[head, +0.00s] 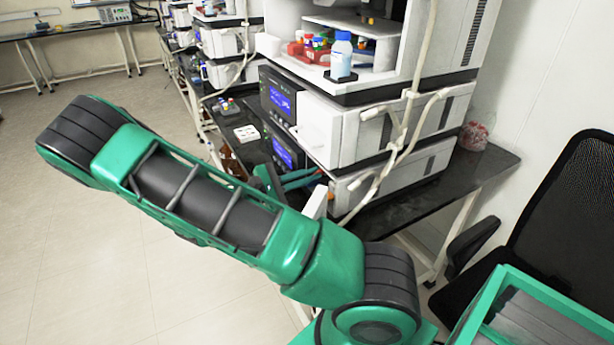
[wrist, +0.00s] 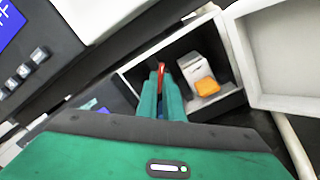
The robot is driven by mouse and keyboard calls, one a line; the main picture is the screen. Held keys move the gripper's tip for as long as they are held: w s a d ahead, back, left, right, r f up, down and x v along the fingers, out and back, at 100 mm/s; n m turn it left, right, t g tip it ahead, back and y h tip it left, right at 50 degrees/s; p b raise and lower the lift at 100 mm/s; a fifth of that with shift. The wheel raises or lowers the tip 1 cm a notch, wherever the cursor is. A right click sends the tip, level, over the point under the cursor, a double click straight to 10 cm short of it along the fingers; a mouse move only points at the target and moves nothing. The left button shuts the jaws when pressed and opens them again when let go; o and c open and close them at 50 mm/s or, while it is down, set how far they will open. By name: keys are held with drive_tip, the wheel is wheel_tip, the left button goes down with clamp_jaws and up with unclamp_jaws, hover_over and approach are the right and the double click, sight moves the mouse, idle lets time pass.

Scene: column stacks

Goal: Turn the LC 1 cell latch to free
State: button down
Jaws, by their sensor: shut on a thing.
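My gripper (wrist: 163,95) reaches into an open compartment (wrist: 236,58) in the wrist view. Its two green fingers are close together, shut on a thin red latch (wrist: 161,70) that shows between their tips. The fingers hide most of the latch, and I cannot tell which way it is turned. To the right of the fingers, in the same compartment, is a pale block (wrist: 194,68) with an orange part (wrist: 207,86) on its front. In the head view my forearm hides much of the gripper (head: 290,180) at the lower instrument.
A white door (wrist: 285,60) stands open to the right of the compartment. A blue screen (wrist: 10,20) and several buttons are at the left. In the head view, a bottle (head: 341,57) stands on the upper shelf; a cable (head: 408,110) hangs beside the stack. Open floor lies left.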

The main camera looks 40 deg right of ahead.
drive_tip(key=m, duration=0.5)
drive_tip(key=shift+f+m, duration=0.1)
drive_tip(key=shift+m, duration=2.4)
drive_tip(key=c, duration=1.9)
unclamp_jaws()
drive_tip(key=shift+a, duration=0.1)
drive_tip(key=v, duration=1)
drive_tip(key=shift+a, duration=0.3)
drive_tip(key=shift+w, duration=0.1)
